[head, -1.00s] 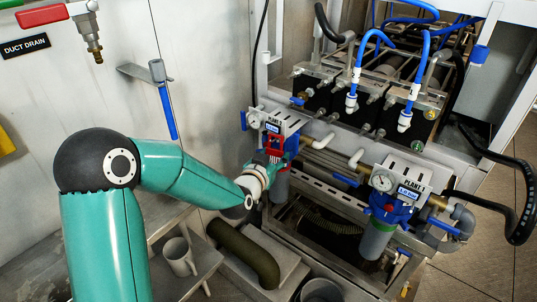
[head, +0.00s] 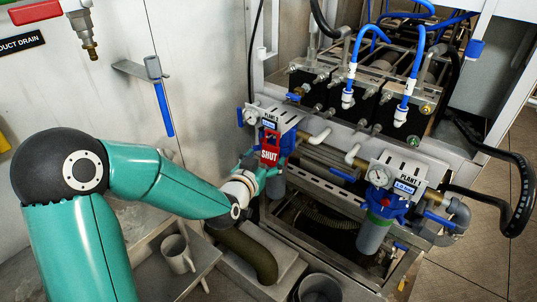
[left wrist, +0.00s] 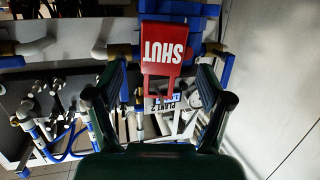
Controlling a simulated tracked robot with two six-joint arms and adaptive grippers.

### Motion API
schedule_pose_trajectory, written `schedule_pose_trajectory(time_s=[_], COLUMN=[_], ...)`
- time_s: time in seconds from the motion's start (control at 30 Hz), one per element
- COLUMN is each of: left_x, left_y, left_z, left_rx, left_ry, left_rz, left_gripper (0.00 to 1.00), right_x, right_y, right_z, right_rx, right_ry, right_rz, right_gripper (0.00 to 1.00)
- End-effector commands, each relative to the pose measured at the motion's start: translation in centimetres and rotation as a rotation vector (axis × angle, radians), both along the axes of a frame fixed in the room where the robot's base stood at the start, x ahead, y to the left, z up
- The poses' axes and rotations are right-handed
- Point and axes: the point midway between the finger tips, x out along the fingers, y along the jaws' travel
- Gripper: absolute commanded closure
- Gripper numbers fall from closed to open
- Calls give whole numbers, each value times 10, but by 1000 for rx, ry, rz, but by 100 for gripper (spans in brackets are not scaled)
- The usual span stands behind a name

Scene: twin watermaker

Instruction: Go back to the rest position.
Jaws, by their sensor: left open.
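My left arm comes in from the left in the head view, reaching to the Plant 2 filter unit (head: 285,125). My left gripper (head: 258,168) is close to a red tag (head: 270,150) reading SHUT on that unit; the arm partly hides the fingers there. In the left wrist view my left gripper (left wrist: 160,88) is open, one finger on each side of the picture. The red SHUT tag (left wrist: 163,48) appears upside down beyond and between the fingers, apart from both. My right gripper is out of view.
The Plant 1 unit (head: 375,235) with its gauge stands to the right. A white mug (head: 177,254) sits on a shelf below my arm. A dark green hose (head: 250,258) and a bucket (head: 320,288) are low in front. The wall stands at left.

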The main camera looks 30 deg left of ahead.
Motion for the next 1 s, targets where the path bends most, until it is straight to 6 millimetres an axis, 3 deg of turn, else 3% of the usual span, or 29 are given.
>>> schedule_pose_trajectory(time_s=[0.23,0.47,0.57,0.67,0.8,0.87,1.0], left_x=[-29,-34,-32,-29,-36,-47,-92], left_y=[-5,-8,-15,-30,-66,-86,-133], left_z=[6,5,-9,-43,-120,-159,-245], left_rx=[0,-1,-8,-25,-66,-99,-199], left_ry=[0,4,32,99,268,367,620], left_rz=[0,-3,-18,-49,-124,-164,-246], left_gripper=[21,21,21,21,21,21,21], right_x=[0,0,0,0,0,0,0], right_y=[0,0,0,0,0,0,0], right_z=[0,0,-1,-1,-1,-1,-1], right_rx=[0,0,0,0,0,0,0], right_ry=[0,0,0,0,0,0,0], right_rz=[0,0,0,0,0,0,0], right_gripper=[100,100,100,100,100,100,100])
